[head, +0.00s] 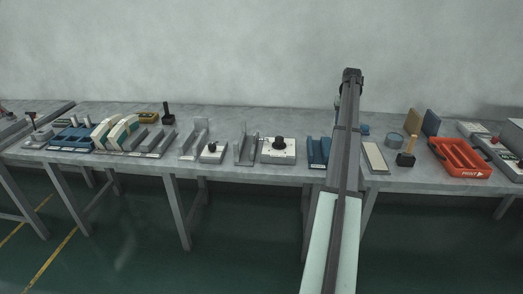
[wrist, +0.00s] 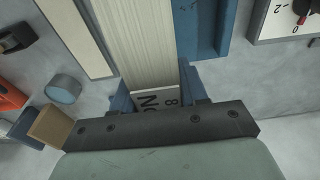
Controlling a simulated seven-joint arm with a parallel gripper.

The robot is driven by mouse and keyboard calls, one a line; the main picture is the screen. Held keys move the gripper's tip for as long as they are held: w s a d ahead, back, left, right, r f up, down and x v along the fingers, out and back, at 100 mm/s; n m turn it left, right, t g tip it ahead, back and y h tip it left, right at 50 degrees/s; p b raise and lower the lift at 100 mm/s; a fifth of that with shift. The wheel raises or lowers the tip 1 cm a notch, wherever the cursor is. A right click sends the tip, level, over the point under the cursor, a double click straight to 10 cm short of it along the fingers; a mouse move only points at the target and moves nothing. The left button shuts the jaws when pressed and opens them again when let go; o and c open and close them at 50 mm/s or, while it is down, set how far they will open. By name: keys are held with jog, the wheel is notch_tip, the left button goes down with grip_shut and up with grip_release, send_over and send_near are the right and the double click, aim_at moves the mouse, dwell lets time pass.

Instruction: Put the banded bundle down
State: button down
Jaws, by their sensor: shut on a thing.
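The bundle (wrist: 150,45) is a stack of long cream strips that runs up the wrist view from my gripper. My gripper (wrist: 155,100) is shut on its near end, with a blue finger on either side. A white piece with dark lettering shows between the fingers; I cannot tell if it is the band. A blue channelled holder (wrist: 222,28) lies close beside the bundle, and also shows in the head view (head: 316,152). I cannot tell whether the bundle touches it.
A cream board in a grey frame (head: 375,157) lies right of my arm, with a blue-grey ring (head: 394,140), a wooden-handled tool (head: 406,157) and a red tray (head: 460,158) beyond. A white dial block (head: 278,151) stands left of the holder. Little bench is free nearby.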

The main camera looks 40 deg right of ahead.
jog(key=shift+w+a, duration=0.1)
jog(key=shift+w, duration=0.05)
jog(key=w+a+r+n, duration=0.2)
jog(key=w+a+r, duration=0.2)
jog(key=w+a, duration=1.1)
jog(key=w+a+r+n, duration=0.2)
jog(key=w+a+r, duration=0.2)
jog(key=w+a, duration=1.15)
jog(key=f+m, duration=0.1)
jog(key=f, duration=0.5)
jog(key=f+m, duration=0.1)
jog(key=f, duration=0.4)
jog(key=f+m, duration=0.2)
jog(key=f, duration=0.4)
jog(key=shift+s+d+f, duration=0.3)
jog(key=shift+s+f, duration=0.05)
jog(key=shift+f, duration=0.1)
jog(key=c, duration=0.6)
grip_release()
